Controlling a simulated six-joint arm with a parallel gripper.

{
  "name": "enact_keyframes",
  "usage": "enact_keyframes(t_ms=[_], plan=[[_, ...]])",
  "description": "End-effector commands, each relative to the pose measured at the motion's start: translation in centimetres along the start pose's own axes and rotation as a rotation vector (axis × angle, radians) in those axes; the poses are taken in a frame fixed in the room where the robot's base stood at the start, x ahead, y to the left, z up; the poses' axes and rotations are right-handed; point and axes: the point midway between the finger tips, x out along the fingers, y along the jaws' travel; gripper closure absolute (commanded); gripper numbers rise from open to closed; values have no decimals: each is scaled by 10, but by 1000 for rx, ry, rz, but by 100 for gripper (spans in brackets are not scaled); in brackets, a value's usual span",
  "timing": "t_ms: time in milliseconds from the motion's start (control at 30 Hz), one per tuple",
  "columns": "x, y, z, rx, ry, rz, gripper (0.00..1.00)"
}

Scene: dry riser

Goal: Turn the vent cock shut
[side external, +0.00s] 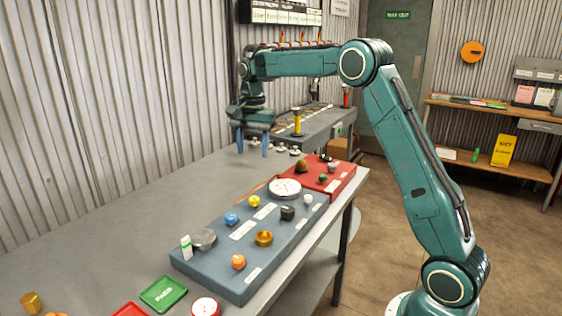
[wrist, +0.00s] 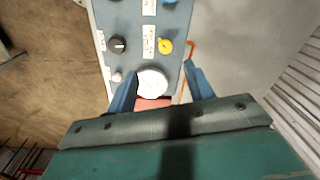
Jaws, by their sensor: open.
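My gripper (side external: 252,150) is open and empty, above the far part of the table. In the wrist view its two blue fingers (wrist: 160,72) are spread on either side of the white round gauge (wrist: 152,82). A blue-grey panel (side external: 215,272) carries a yellow knob (side external: 254,201), a blue knob (side external: 231,218), a black knob (side external: 287,212), an orange knob (side external: 238,261), a brass knob (side external: 264,238) and a small white knob (side external: 308,199). The labels are too small to read, so I cannot tell which is the vent cock.
A red box (side external: 340,183) with small knobs adjoins the panel's far end. Green (side external: 163,294) and red (side external: 131,310) trays lie at the near edge. An orange hooked rod (wrist: 191,52) lies beside the panel. The grey table (side external: 130,225) left of the panel is clear.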

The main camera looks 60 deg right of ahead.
Motion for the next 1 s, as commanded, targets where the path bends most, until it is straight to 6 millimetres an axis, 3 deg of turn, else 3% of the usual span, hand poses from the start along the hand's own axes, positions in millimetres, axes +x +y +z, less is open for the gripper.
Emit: enact_keyframes(t_ms=[100,300,733,1000], plan=[[19,-8,-16,69,-13,22,48],[36,-13,-30,137,-23,40,48],[44,-14,-32,146,-25,44,48],[69,-12,-31,146,-27,46,48]])
